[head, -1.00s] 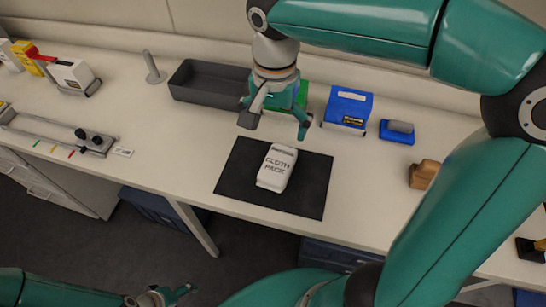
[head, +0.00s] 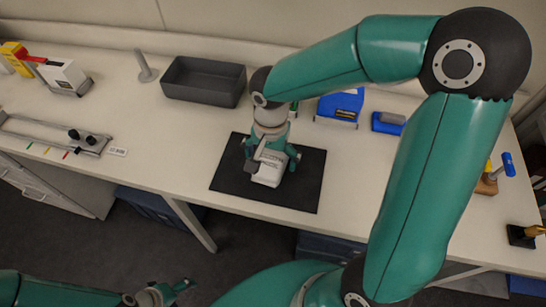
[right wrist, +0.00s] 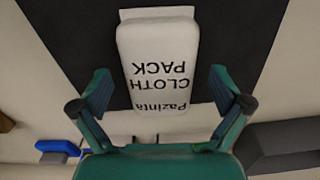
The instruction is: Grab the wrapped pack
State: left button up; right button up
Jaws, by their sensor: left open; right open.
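The wrapped pack (head: 268,177) is a white block marked "Pazinta CLOTH PACK". It lies flat on a black mat (head: 305,188) on the bench. My right gripper (head: 270,166) is above its far part in the head view and hides some of it. In the right wrist view the pack (right wrist: 158,60) sits between the two open fingers of the gripper (right wrist: 160,92), with a gap on each side. My left gripper (head: 180,290) is low at the bottom left of the head view, away from the bench, open and empty.
A dark grey tray (head: 204,82) stands behind the mat. A blue box (head: 340,105) and a blue block with a grey top (head: 388,122) are to the right. A rail device with black knobs (head: 88,140) is at left. The bench between it and the mat is clear.

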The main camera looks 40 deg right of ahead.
jog(key=shift+f, duration=0.55)
jog(key=c, duration=1.2)
jog(key=shift+r, duration=0.1)
